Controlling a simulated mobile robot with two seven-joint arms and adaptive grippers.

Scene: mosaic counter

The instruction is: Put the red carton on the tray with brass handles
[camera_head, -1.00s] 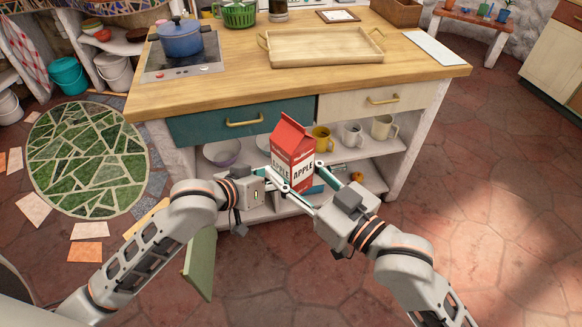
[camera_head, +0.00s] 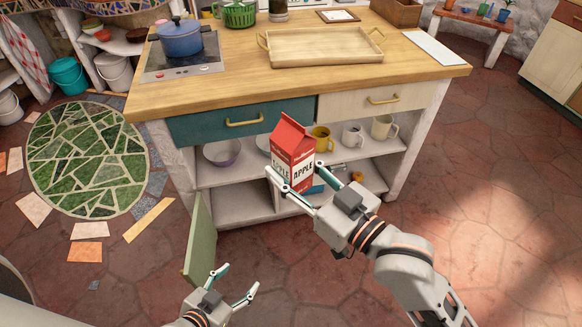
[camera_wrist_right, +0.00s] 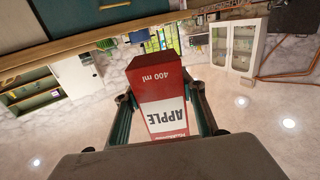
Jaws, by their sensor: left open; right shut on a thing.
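The red carton (camera_head: 294,150), labelled APPLE, is upright in front of the counter, held in the air. My right gripper (camera_head: 293,190) is shut on its lower part; the right wrist view also shows the carton (camera_wrist_right: 160,95) between the fingers (camera_wrist_right: 162,118). The wooden tray with brass handles (camera_head: 320,60) lies on the counter top, above and behind the carton in the head view, and looks empty. My left gripper (camera_head: 236,287) is open and empty, low at the bottom of the head view, apart from the carton.
The counter top (camera_head: 240,92) is bare in front of the tray. A blue pot (camera_head: 181,40) stands on the hob at left, a white board (camera_head: 435,47) lies right of the tray. A green cabinet door (camera_head: 200,240) hangs open. Mugs and a bowl (camera_head: 222,152) sit on the shelf.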

